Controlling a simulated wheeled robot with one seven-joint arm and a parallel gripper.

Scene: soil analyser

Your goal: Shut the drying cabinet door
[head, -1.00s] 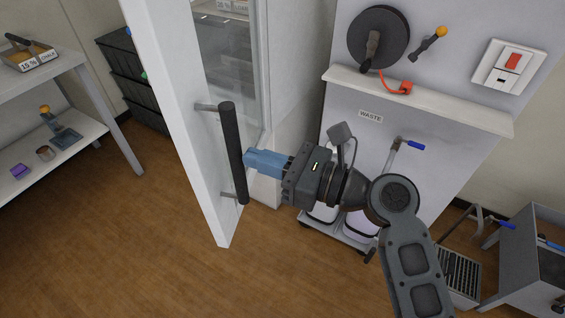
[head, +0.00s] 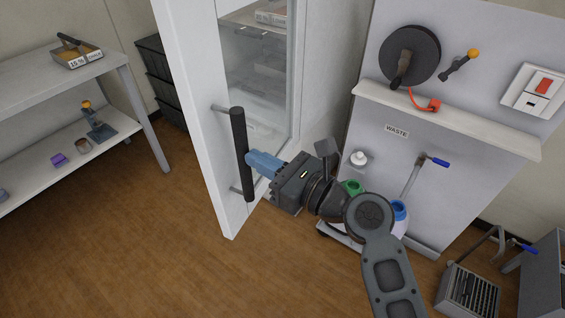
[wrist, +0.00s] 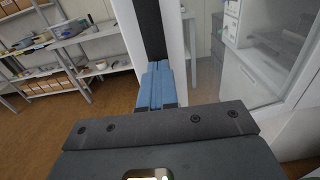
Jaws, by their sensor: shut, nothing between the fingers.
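The cabinet interior (wrist: 270,65) shows to the right of the door in the wrist view.
A white shelf table (head: 100,80) with small items stands at the left, and dark stacked crates (head: 155,60) stand behind the door. A waste station (head: 440,120) with containers below is at the right. A grey rack (head: 468,292) is on the floor at lower right.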

